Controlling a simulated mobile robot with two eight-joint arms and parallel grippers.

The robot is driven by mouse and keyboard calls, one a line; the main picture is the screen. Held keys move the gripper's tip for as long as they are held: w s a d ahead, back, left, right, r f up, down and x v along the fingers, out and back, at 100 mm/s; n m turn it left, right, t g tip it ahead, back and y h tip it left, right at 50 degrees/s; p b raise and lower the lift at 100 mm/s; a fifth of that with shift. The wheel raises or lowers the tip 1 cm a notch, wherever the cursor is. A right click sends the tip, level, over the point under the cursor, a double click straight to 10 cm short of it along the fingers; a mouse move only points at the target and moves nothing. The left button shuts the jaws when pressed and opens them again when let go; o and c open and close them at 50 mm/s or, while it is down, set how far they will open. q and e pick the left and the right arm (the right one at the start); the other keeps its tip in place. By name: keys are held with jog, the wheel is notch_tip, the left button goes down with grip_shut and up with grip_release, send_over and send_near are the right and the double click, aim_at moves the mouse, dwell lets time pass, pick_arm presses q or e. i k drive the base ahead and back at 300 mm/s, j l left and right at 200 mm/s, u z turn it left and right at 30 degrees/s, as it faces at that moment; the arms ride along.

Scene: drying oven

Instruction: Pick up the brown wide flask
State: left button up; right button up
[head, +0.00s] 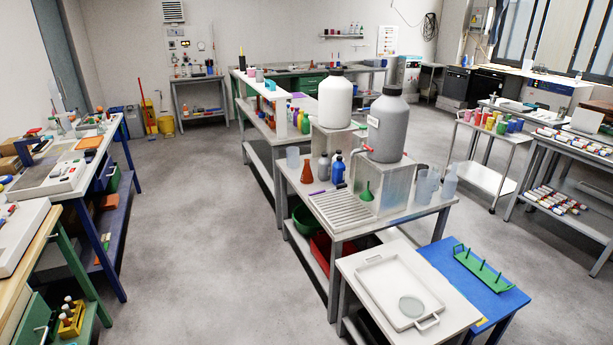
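An orange-brown conical flask (306,172) stands upright on the middle bench (375,223), near its left end. It is the only thing I can make out that resembles the brown wide flask. It is small in the head view, and I cannot tell its exact type. A grey bottle and blue bottles stand just right of it, and a clear beaker stands behind it to the left. Neither of my grippers shows in the head view.
Large white (335,103) and grey (388,128) containers stand on metal stands right of the flask. A drying rack (343,211) lies in front of it. A white tray (377,268) sits on a nearer table. The floor (200,230) left of the bench is clear.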

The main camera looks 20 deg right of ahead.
aim_at(306, 178)
jog(key=i+z, duration=0.1)
jog(key=z, duration=0.55)
jog(key=i+z, duration=0.3)
jog(key=i, duration=0.15)
jog(key=i+j+z, duration=0.1)
jog(key=i+z, duration=0.15)
jog(key=i, duration=0.15)
jog(key=i+j+z, duration=0.15)
jog(key=i+z, duration=0.15)
jog(key=i, duration=0.15)
jog(key=i+j, duration=0.15)
jog(key=i, duration=0.3)
jog(key=i+j, duration=0.15)
jog(key=i, duration=0.3)
